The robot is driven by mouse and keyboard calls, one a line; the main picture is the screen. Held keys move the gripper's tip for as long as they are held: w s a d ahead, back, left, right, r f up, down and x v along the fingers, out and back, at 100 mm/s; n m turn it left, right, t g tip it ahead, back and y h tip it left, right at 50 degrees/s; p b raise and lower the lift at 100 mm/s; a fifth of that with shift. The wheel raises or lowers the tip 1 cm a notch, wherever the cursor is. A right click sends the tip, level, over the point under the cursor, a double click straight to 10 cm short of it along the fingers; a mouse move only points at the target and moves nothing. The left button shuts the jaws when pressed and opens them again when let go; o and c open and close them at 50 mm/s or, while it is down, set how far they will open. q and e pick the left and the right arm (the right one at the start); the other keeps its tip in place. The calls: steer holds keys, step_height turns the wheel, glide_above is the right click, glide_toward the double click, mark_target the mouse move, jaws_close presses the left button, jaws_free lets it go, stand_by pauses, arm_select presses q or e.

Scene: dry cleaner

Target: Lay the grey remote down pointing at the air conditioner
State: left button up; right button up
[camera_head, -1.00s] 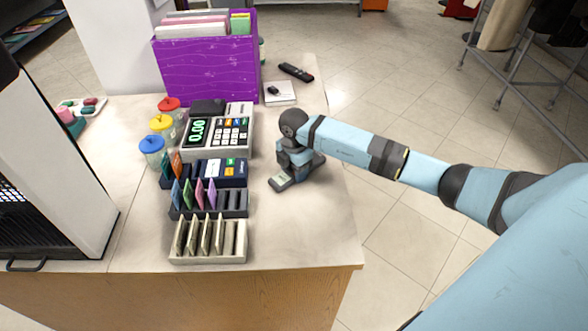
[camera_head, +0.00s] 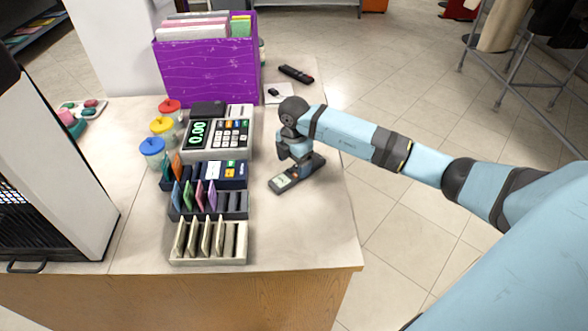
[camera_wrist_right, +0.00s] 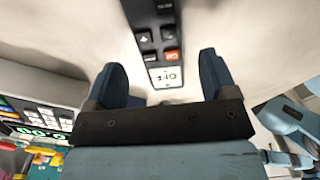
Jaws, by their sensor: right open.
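The grey remote (camera_head: 284,182) lies flat on the counter near its right edge. Its lit display end points toward the front left in the head view. In the right wrist view the remote (camera_wrist_right: 157,38) shows its dark buttons, an orange button and a display reading OFF. My right gripper (camera_head: 296,157) is just above the remote, pointing down. In the right wrist view its two fingers (camera_wrist_right: 162,82) are spread apart, with the remote beyond the gap between them. My left gripper is out of view. I cannot make out an air conditioner in these frames.
The counter's front right is clear.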

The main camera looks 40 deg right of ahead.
mark_target(294, 173)
step_height(294, 173, up, 8)
steer(key=shift+r, duration=0.15)
steer(key=shift+s, duration=0.1)
stand_by(0.5)
